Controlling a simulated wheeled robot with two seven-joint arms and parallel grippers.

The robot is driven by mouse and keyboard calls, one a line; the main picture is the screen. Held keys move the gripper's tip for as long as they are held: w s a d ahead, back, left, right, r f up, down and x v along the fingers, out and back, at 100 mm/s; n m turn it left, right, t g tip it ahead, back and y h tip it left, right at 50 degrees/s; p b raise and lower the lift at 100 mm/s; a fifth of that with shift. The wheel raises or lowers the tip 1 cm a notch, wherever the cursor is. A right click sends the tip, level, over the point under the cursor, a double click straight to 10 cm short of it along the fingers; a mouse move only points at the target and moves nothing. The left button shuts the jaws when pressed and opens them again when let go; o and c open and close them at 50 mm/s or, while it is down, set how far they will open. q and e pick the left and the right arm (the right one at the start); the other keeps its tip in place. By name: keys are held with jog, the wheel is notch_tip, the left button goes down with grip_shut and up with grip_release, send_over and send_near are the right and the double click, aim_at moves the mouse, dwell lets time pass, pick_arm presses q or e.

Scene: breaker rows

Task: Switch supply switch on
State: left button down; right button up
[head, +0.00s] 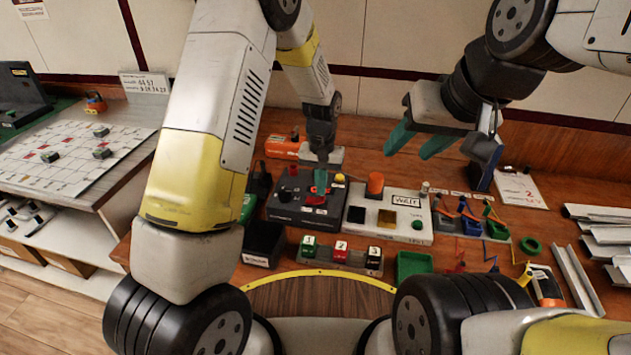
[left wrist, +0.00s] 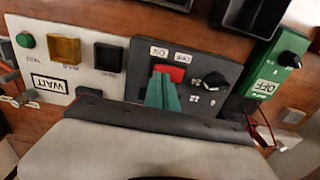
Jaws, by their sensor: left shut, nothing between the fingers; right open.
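A dark panel box (head: 290,207) stands on the bench with a red rocker switch (left wrist: 172,73) and a black rotary knob (left wrist: 214,80). Small white labels sit beside the rocker; I cannot read which one marks the supply switch. My left gripper (head: 320,188) is shut and empty, pointing down over the box. In the left wrist view its green fingertips (left wrist: 164,92) are right at the red rocker and cover part of it. I cannot tell whether they touch, or which way the rocker is set. My right gripper (head: 420,143) is open and empty, high above the bench.
A white WATT panel (head: 387,220) adjoins the dark box. A green box marked OFF (left wrist: 271,75) with a black knob stands on the other side. In front are a row of coloured blocks (head: 340,255) and a green tray (head: 413,264). Metal rails (head: 604,235) lie far right.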

pick_arm(q)
jog(key=shift+f, duration=1.15)
dwell(0.4)
jog(key=shift+r, duration=3.55)
notch_tip(320, 180, up, 9)
jog(key=t+h, duration=0.1)
send_over(320, 199)
jog(key=s+a, duration=0.3)
jog(key=a, duration=0.1)
jog(key=s+a+r+n+t+h, duration=0.1)
jog(key=s+a+r+t, duration=0.1)
jog(key=s+a+r, duration=0.3)
jog(key=s+a+r+t, duration=0.1)
jog(key=s+a+r, duration=0.1)
jog(key=s+r, duration=0.45)
jog(key=s+a+r+t, duration=0.2)
jog(key=s+a+r, duration=0.1)
jog(key=s, duration=0.5)
jog(key=shift+s+n, duration=0.3)
jog(key=shift+s, duration=0.05)
